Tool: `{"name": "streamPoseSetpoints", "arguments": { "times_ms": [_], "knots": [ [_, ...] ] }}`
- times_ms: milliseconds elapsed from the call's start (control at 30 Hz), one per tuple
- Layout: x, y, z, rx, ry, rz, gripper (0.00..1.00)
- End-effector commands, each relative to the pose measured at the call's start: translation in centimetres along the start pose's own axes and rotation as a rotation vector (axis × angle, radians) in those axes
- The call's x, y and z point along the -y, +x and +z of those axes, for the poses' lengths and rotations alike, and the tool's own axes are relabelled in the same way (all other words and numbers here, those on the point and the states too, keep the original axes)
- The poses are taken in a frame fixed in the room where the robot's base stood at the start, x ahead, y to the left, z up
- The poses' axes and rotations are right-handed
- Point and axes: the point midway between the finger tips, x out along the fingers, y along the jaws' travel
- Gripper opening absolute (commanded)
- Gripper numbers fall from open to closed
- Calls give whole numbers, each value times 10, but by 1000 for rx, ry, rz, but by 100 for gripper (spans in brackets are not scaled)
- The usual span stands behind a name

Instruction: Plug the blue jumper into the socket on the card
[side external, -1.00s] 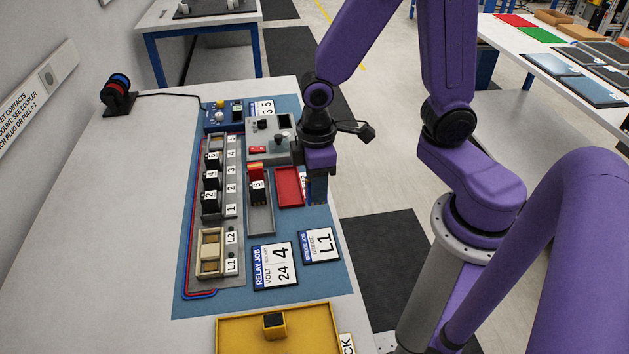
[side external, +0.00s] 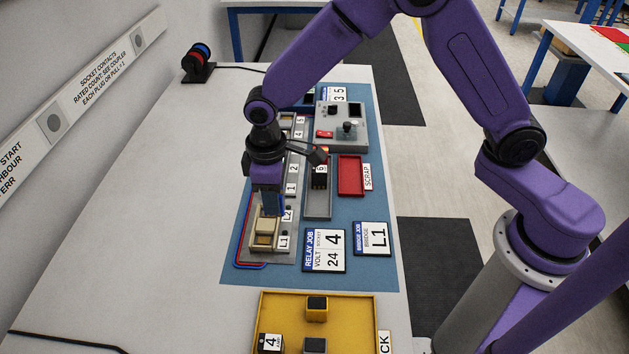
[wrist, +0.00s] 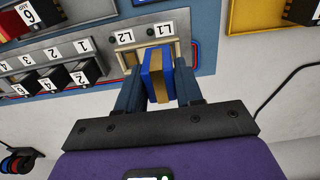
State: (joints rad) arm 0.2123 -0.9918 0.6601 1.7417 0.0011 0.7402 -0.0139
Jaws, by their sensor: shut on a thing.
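My gripper (side external: 267,203) is shut on the blue jumper (wrist: 157,72), a blue block with a tan stripe that shows between the fingers in the wrist view. In the side view the jumper is mostly hidden by the fingers. The gripper is over the near end of the grey socket rail, at the beige sockets marked L1 (side external: 266,241) and L2; in the wrist view they lie just beyond the jumper. I cannot tell whether the jumper touches a socket. The bridge job card (side external: 372,238) reads L1.
A relay card (side external: 324,250) reads 24 volt, socket 4. A grey tray (side external: 318,205) holds a black relay marked 6, beside a red scrap tray (side external: 351,175). A yellow tray (side external: 340,331) with several blocks is in front. Red and blue wires edge the rail.

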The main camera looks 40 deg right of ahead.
Motion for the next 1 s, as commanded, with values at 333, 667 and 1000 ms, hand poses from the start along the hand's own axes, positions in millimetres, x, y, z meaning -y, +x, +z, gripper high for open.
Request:
{"name": "streamPoseSetpoints", "arguments": {
  "times_ms": [333, 667, 1000],
  "knots": [
    [9, 13, -32, -1, 8, 0, 9],
    [10, 35, -32, 2, 7, 0, 9],
    [10, 63, -32, 1, 7, 0, 9]
  ]
}}
